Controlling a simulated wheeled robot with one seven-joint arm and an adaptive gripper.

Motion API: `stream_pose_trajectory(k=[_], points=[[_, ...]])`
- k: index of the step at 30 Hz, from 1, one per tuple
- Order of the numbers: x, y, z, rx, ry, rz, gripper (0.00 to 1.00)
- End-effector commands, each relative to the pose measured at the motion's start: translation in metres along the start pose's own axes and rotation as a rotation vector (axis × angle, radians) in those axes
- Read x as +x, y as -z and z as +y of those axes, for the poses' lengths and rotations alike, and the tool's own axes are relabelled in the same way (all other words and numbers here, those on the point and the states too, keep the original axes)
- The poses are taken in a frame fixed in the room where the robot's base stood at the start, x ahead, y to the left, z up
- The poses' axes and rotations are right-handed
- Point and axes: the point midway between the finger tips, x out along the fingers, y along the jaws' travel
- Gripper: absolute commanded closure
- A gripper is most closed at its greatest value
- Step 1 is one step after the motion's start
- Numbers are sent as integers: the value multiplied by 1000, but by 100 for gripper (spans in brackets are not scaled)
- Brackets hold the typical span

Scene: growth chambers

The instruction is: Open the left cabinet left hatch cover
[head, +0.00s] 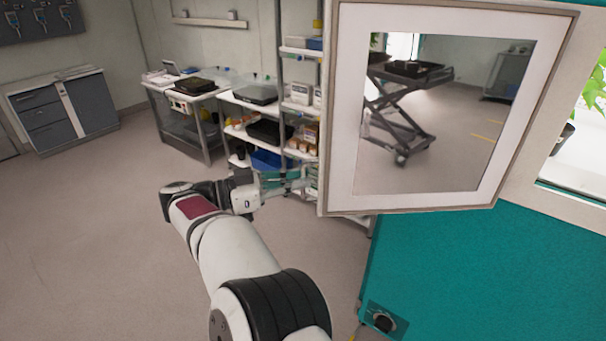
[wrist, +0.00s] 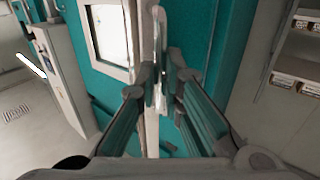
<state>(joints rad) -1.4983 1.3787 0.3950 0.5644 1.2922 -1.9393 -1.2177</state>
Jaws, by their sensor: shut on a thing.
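The hatch cover (head: 345,110) is a pale framed panel with a clear window, in the right half of the head view. It stands swung out at an angle from the teal cabinet (head: 450,270). My gripper (head: 306,183) is at the cover's lower left edge. In the wrist view my gripper (wrist: 160,78) is shut on the cover's upright metal handle (wrist: 160,45), with one teal-padded finger on each side. The exact contact at the fingertips is partly hidden.
An opening with green leaves (head: 592,90) shows at the far right. A shelf rack (head: 300,50) and a bench (head: 190,95) stand behind my gripper. A grey drawer unit (head: 65,105) is at the back left. The floor at left is clear.

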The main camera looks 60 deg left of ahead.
Motion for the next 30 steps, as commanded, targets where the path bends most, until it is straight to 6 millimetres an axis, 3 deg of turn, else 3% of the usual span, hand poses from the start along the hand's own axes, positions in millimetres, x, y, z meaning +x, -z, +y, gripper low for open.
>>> stream_pose_trajectory(k=[14,15,17,26,30], points=[[0,3,2,5,-7,3,100],[0,3,2,5,-7,4,85],[0,3,2,5,-7,3,72],[-2,2,2,2,-3,1,72],[-2,11,2,4,-3,0,72]])
